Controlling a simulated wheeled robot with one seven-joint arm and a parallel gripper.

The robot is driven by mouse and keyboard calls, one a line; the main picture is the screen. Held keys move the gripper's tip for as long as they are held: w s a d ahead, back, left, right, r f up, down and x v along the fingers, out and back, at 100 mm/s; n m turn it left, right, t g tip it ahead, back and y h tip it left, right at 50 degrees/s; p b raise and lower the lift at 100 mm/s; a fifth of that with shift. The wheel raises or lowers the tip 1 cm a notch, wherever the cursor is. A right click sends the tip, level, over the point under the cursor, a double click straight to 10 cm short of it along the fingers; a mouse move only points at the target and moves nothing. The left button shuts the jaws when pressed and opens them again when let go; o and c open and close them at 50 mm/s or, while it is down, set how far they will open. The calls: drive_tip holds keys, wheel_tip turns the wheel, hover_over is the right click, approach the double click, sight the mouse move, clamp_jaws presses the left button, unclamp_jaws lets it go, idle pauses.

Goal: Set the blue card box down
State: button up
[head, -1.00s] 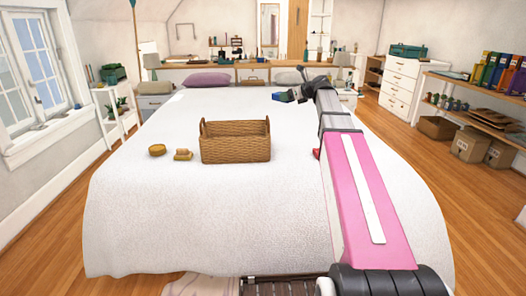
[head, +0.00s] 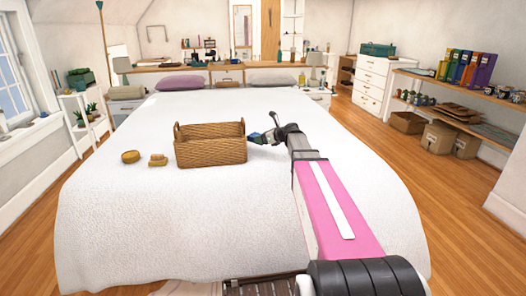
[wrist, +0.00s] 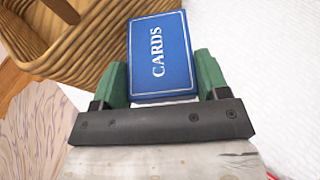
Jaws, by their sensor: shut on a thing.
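The blue card box (wrist: 160,58), marked "CARDS", is between the green fingers of my gripper (wrist: 161,80) in the wrist view. My gripper is shut on it. In the head view my gripper (head: 262,137) is just right of the wicker basket, over the white bed (head: 330,130), and only a bit of blue shows at its tip. In the wrist view the box is close beside the basket's wall. I cannot tell whether the box touches the bed.
The wicker basket (head: 210,153) stands on the bed, and its rim (wrist: 75,45) fills the upper left of the wrist view. A round tan item (head: 131,157) and a small tan item (head: 158,160) lie left of it. The bed is clear behind and in front.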

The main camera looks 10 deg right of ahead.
sight(263, 155)
drive_tip(key=shift+f, duration=3.35)
drive_tip(key=shift+f, duration=0.1)
drive_tip(key=o, duration=1)
